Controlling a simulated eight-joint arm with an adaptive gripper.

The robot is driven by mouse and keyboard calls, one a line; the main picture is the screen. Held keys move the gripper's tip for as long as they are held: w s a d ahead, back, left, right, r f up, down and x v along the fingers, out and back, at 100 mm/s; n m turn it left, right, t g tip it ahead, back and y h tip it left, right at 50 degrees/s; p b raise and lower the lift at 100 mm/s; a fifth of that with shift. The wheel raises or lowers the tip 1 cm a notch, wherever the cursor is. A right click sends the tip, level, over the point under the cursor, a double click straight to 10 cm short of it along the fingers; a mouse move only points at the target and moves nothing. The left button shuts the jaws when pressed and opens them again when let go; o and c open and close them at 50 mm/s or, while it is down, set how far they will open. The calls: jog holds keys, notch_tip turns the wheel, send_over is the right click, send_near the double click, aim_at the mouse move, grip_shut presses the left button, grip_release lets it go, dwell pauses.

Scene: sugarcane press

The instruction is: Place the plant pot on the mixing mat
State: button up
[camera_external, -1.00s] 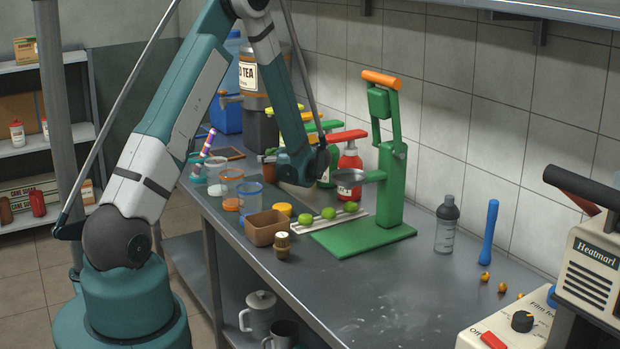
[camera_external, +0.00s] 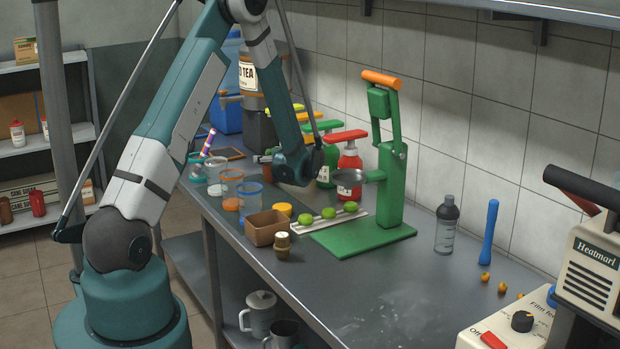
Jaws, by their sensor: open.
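A small reddish-brown plant pot (camera_external: 265,169) with a bit of green stands on the bench, partly hidden behind my gripper. My gripper (camera_external: 280,170) is at the end of the teal arm, low over the bench, close to the right side of the pot. It is open, but its fingers are mostly hidden by the wrist. I cannot tell whether it touches the pot. A dark flat mat (camera_external: 234,222) on the bench near the front left edge, by the clear cups, may be the mixing mat; I cannot tell for certain.
A green press (camera_external: 391,190) stands right of my gripper, with limes on a white rack (camera_external: 338,220) beside it. A brown box (camera_external: 266,228), a small jar (camera_external: 282,246) and several cups are in front. Pump bottles stand behind.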

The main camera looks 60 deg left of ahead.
jog(key=shift+x, duration=2.15)
jog(key=shift+c, duration=0.6)
jog(key=c, duration=1.2)
jog(key=shift+c, duration=0.2)
jog(key=shift+r, duration=0.1)
